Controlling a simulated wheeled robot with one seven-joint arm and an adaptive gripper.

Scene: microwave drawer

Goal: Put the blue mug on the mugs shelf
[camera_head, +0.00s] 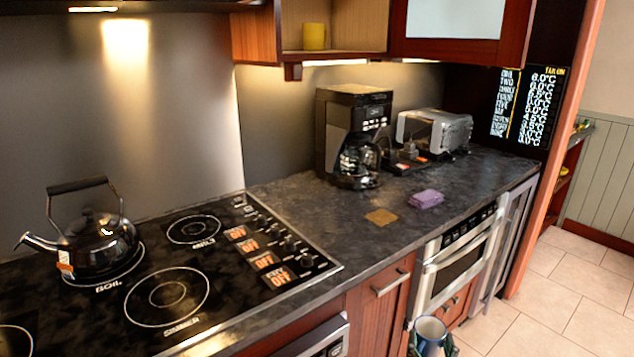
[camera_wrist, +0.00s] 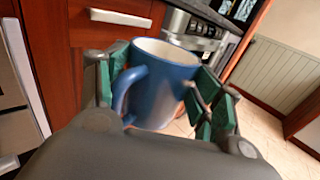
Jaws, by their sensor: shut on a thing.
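The blue mug (camera_head: 431,331) is at the bottom edge of the head view, below the counter front. In the wrist view the mug (camera_wrist: 165,90) is upright, white inside, with its handle toward the left. My gripper (camera_wrist: 160,95) is shut on the mug, with green finger pads on both sides of it. In the head view my gripper (camera_head: 430,346) shows only in part. An open wooden shelf (camera_head: 345,53) hangs on the wall at the top, with a yellow mug (camera_head: 314,37) standing on it.
A black kettle (camera_head: 97,243) stands on the cooktop (camera_head: 215,275). A coffee maker (camera_head: 350,135), a toaster (camera_head: 435,130), a purple cloth (camera_head: 426,199) and a brown square (camera_head: 381,217) are on the counter. A closed cabinet door (camera_head: 455,22) is right of the shelf. Tiled floor is clear at right.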

